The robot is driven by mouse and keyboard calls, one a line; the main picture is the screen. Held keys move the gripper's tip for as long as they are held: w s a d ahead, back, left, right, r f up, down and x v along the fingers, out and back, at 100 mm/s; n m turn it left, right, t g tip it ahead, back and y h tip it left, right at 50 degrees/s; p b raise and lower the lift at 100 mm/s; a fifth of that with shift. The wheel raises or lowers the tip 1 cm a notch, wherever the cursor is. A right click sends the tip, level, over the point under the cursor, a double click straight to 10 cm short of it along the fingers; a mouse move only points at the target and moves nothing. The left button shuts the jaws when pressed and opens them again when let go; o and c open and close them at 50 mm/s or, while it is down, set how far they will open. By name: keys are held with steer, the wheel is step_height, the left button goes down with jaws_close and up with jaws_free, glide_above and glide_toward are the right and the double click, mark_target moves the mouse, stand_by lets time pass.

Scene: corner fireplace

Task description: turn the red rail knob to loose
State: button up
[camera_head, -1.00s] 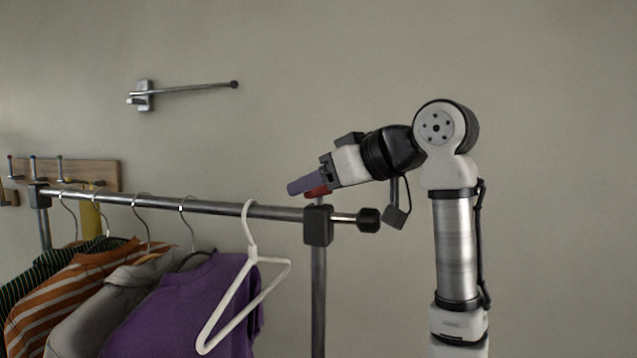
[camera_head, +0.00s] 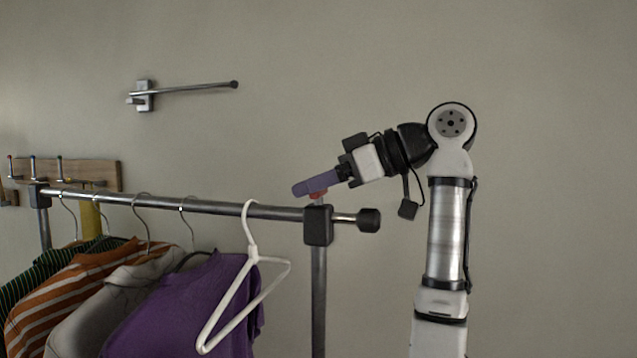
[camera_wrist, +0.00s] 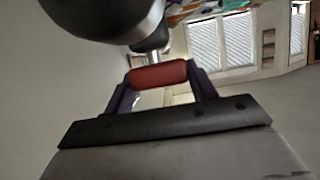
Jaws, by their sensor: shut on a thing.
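The red rail knob (camera_head: 319,195) sits on top of the dark clamp block (camera_head: 318,226) at the right end of the clothes rail. In the head view it is mostly hidden behind my gripper. In the wrist view the red knob (camera_wrist: 158,75) lies crosswise between my two purple-grey fingers, one at each end. My gripper (camera_head: 308,187) is shut on the knob, reaching down to it from the upper right. The wrist view (camera_wrist: 163,85) shows the same hold.
The metal rail (camera_head: 222,208) carries several garments and a white hanger (camera_head: 248,290) close to the clamp. A black end cap (camera_head: 368,220) sticks out right of the clamp. A wall-mounted rod (camera_head: 195,88) is at upper left.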

steer(key=shift+r, duration=0.1)
steer(key=o, duration=1)
steer(key=shift+d, duration=0.1)
steer(key=b+v, duration=0.1)
steer(key=v, duration=1.2)
steer(key=shift+s+d, duration=0.1)
steer(key=shift+d, duration=0.25)
